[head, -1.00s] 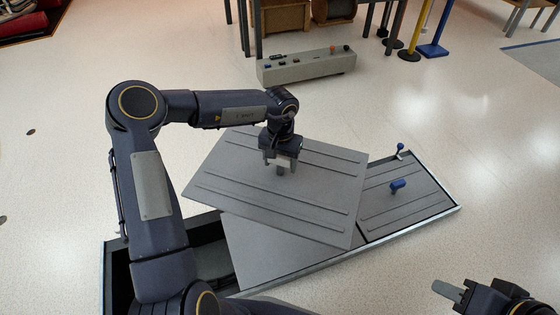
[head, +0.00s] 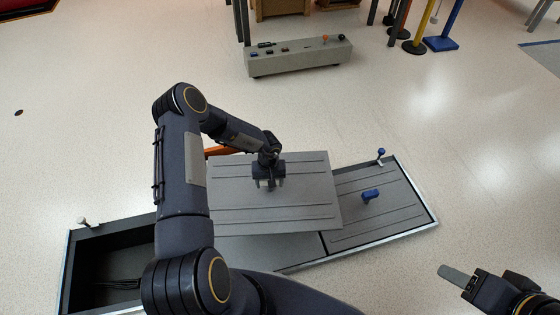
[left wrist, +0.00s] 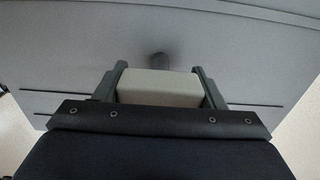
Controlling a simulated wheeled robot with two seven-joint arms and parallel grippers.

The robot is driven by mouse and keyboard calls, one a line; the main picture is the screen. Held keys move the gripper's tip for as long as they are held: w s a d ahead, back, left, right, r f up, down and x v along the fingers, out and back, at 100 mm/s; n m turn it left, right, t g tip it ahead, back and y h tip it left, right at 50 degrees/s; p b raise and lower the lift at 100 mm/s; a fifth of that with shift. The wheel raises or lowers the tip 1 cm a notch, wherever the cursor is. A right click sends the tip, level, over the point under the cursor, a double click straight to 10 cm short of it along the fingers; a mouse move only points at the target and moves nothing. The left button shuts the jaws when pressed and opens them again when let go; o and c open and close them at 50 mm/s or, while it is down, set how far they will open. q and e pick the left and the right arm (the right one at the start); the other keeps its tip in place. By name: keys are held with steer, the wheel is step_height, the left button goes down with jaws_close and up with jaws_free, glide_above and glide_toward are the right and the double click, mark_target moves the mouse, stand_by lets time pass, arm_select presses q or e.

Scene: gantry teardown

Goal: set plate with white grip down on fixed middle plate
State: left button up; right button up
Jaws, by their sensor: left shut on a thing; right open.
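The plate with the white grip (head: 300,206) is a grey ribbed sheet in the head view, held above the middle of the floor tray. My left gripper (head: 268,184) is shut on its grip; the pale grip (left wrist: 160,87) shows between the fingers in the left wrist view. The fixed middle plate (head: 275,250) shows as a smooth grey strip below the held plate's near edge; the rest is hidden. The gap between the two plates is hard to judge. My right gripper (head: 462,282) is open and empty at the lower right.
A ribbed plate with a blue handle (head: 370,195) covers the tray's right end, with a blue lever (head: 381,153) behind it. The left compartment (head: 105,265) is open and dark, with a white lever (head: 84,222) at its rim. A grey control box (head: 300,57) stands behind.

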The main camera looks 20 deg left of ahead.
mark_target(248, 218)
arm_select(q)
steer(key=shift+s+a+f+n+b, duration=0.15)
steer(key=shift+s+a+f+n, duration=0.4)
steer(key=shift+s+f, duration=1.75)
steer(key=shift+s+a+f+n+b, duration=0.25)
steer(key=shift+s+a+f, duration=0.55)
steer(key=shift+s+f, duration=1.45)
steer(key=shift+s+a+f+n+b, duration=0.1)
steer(key=shift+s+a+f+n, duration=0.8)
steer(key=shift+f, duration=2.45)
steer(key=shift+s+d+m+b, duration=0.3)
steer(key=shift+s+m, duration=0.05)
steer(key=shift+m, duration=0.15)
steer(key=shift+f, duration=0.15)
steer(key=shift+f+b, duration=0.85)
steer(key=shift+b, duration=0.3)
steer(key=shift+f, duration=0.15)
steer(key=o, duration=1.6)
steer(key=shift+c, duration=0.2)
steer(key=shift+s, duration=0.1)
